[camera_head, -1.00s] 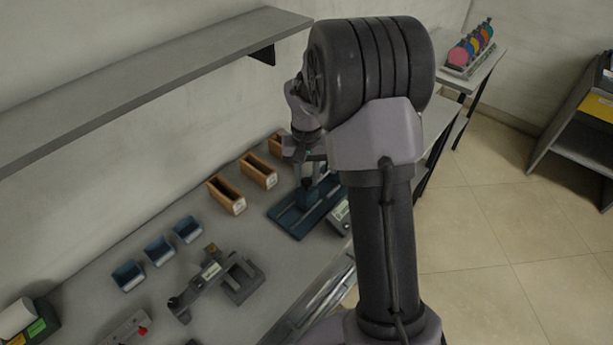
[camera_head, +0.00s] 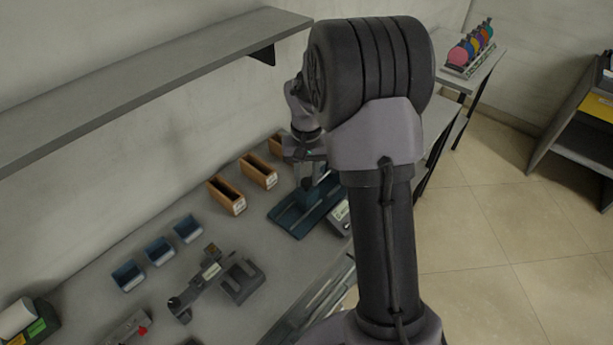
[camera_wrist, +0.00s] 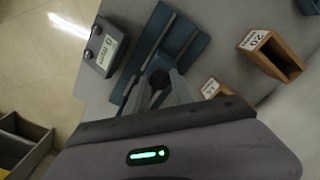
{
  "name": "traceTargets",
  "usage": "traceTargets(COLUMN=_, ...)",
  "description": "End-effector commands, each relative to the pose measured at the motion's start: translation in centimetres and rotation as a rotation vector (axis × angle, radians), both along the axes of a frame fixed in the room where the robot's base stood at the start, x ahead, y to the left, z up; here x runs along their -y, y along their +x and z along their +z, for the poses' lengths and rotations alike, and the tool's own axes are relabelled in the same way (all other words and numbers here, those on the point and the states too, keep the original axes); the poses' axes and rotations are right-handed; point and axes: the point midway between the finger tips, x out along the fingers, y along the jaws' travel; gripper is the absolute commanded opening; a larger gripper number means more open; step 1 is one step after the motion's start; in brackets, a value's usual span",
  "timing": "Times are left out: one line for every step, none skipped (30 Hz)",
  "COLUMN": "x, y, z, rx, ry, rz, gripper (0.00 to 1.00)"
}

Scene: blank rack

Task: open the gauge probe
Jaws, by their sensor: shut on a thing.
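The gauge probe appears to be the blue stand on a flat blue base (camera_head: 290,218); its base also shows in the wrist view (camera_wrist: 188,45). A dark round knob (camera_wrist: 159,77) tops the stand in the wrist view. My gripper (camera_wrist: 162,88) is at this knob, shut on it, with its fingers on either side. In the head view my gripper (camera_head: 308,172) is over the blue stand, and my arm hides part of it. A grey box with a label and two dark knobs (camera_wrist: 105,48) sits beside the base.
Wooden bins (camera_head: 227,196) stand behind the blue base, with small blue bins (camera_head: 160,251) further left. A dark grey fixture (camera_head: 240,282) lies nearer on the bench. A grey shelf (camera_head: 150,75) overhangs the bench. Floor is open at the right.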

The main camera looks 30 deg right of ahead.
Motion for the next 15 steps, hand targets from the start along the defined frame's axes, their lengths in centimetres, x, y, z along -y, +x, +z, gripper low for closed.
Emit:
traceTargets(x=0.0, y=0.0, z=0.0, rx=0.000, ry=0.000, rz=0.000, gripper=0.00)
traceTargets(x=-0.1, y=0.0, z=0.0, rx=0.001, ry=0.000, rz=0.000, gripper=0.00)
traceTargets(x=-0.4, y=-0.1, z=0.0, rx=0.001, ry=0.000, rz=0.001, gripper=0.00)
traceTargets(x=-0.7, y=-0.2, z=0.0, rx=0.000, ry=0.000, rz=0.002, gripper=0.00)
traceTargets(x=-1.0, y=-0.3, z=0.0, rx=0.000, ry=0.000, rz=0.003, gripper=0.00)
traceTargets(x=-1.6, y=-0.5, z=0.0, rx=0.000, ry=0.000, rz=0.003, gripper=0.00)
traceTargets(x=-2.1, y=-0.6, z=0.0, rx=0.001, ry=0.000, rz=0.003, gripper=0.00)
traceTargets(x=-2.5, y=-0.9, z=-0.1, rx=-0.001, ry=0.000, rz=0.003, gripper=0.00)
traceTargets(x=-3.1, y=-1.1, z=-0.1, rx=0.000, ry=0.000, rz=0.003, gripper=0.00)
traceTargets(x=-3.5, y=-1.2, z=-0.1, rx=0.000, ry=0.000, rz=0.003, gripper=0.00)
traceTargets(x=-3.7, y=-1.3, z=0.0, rx=0.000, ry=0.000, rz=0.002, gripper=0.00)
traceTargets(x=-3.8, y=-1.4, z=0.0, rx=0.000, ry=0.000, rz=0.001, gripper=0.00)
traceTargets(x=-3.8, y=-1.4, z=0.0, rx=0.000, ry=0.000, rz=0.001, gripper=0.00)
traceTargets(x=-3.8, y=-1.4, z=0.0, rx=0.000, ry=0.000, rz=0.001, gripper=0.00)
traceTargets(x=-3.7, y=-1.3, z=0.0, rx=0.001, ry=0.000, rz=0.000, gripper=0.00)
